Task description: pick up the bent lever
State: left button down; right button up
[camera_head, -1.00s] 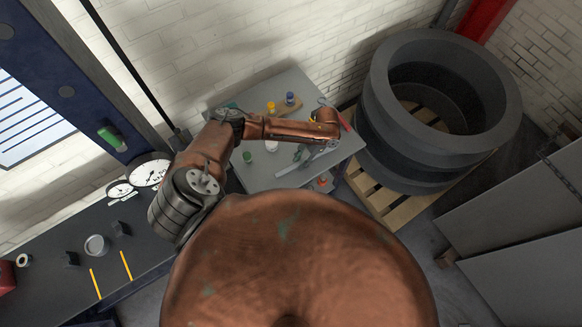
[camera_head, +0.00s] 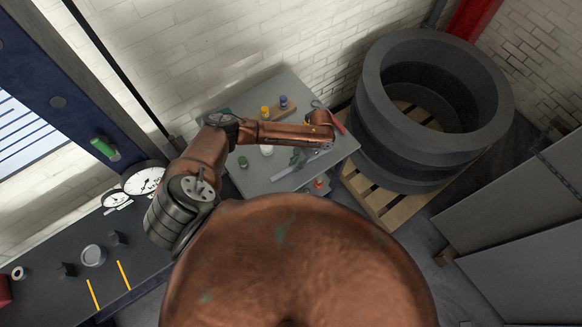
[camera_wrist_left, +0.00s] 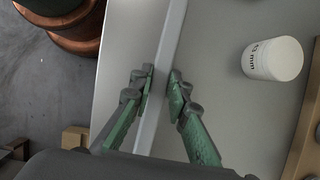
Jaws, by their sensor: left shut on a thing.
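The lever (camera_head: 283,174) shows as a pale grey flat bar over the grey table (camera_head: 330,165). In the left wrist view it is a long bar (camera_wrist_left: 172,35) running up between the fingers; its bend is not visible there. My left gripper (camera_head: 298,158) is at the bar, below the end of my copper arm. In the left wrist view the green fingers of the gripper (camera_wrist_left: 161,88) are closed on both sides of the bar. I cannot tell whether the bar is clear of the table. My right gripper is not in view.
A white pot (camera_wrist_left: 272,59) stands right of the bar. A green-capped pot (camera_head: 243,162), yellow pot (camera_head: 265,112) and blue pot (camera_head: 284,101) are also on the table. Large grey rings (camera_head: 432,110) stand on a pallet (camera_head: 375,200) to the right. A dark bench (camera_head: 60,240) lies left.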

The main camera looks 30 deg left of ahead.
aim_at(293, 167)
pick_arm(q)
jog(key=shift+w+r, duration=0.1)
jog(key=shift+r, duration=0.1)
jog(key=shift+r, duration=0.2)
notch_tip(293, 167, up, 2)
jog(key=shift+r, duration=0.1)
jog(key=s+d+r+b, duration=0.1)
jog(key=s+d+r, duration=0.8)
jog(key=s+r, duration=0.1)
jog(key=shift+s, duration=0.5)
jog(key=shift+w, duration=0.1)
